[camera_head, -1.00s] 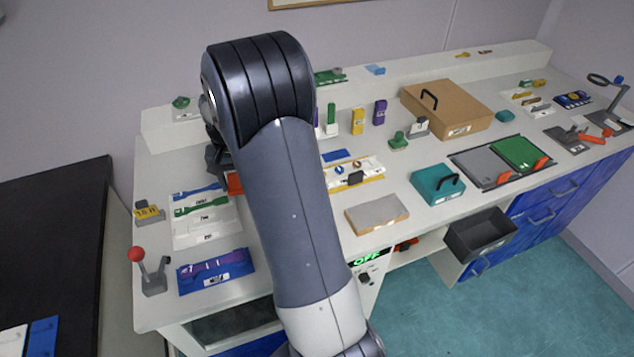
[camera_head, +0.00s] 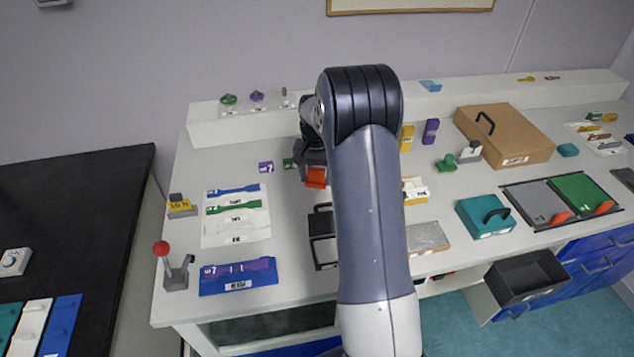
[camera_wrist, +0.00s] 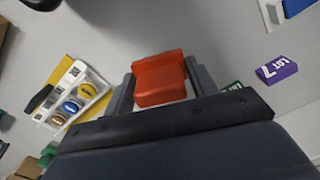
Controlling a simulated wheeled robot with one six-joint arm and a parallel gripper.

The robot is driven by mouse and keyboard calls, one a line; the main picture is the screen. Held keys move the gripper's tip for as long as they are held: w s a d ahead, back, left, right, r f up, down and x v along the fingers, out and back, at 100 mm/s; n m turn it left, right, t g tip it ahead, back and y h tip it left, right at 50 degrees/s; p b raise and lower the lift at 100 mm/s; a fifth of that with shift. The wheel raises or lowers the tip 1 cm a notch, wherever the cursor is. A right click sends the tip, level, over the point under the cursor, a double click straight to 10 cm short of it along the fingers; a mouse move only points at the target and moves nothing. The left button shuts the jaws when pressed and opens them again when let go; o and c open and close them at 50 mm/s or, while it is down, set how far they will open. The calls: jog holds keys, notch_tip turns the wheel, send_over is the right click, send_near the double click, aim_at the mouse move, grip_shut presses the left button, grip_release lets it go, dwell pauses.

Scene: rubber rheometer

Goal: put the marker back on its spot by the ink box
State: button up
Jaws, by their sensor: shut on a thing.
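My gripper (camera_head: 314,178) is shut on an orange-red block (camera_wrist: 160,80), held between its two grey fingers above the bench. The block also shows below the jaws in the head view (camera_head: 316,180). No other thing in view is clearly the marker, and I cannot tell for certain that this block is it. A yellow board (camera_wrist: 64,68) carries a white holder with blue, brown and yellow round pieces, left of my gripper in the wrist view. My arm partly hides this board in the head view. I cannot tell which thing is the ink box.
A purple LOT 7 block (camera_wrist: 277,70) and a green block (camera_wrist: 232,86) stand near my gripper. Label strips (camera_head: 236,230) and a red-knobbed lever (camera_head: 175,268) are at the left. A teal box (camera_head: 485,216) and cardboard box (camera_head: 505,135) are at the right.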

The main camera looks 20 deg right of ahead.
aim_at(316, 180)
jog(key=shift+f, duration=1.55)
jog(key=shift+f, duration=0.1)
jog(key=o, duration=0.8)
notch_tip(316, 180, up, 12)
jog(key=shift+r+b, duration=0.15)
jog(key=shift+b, duration=0.2)
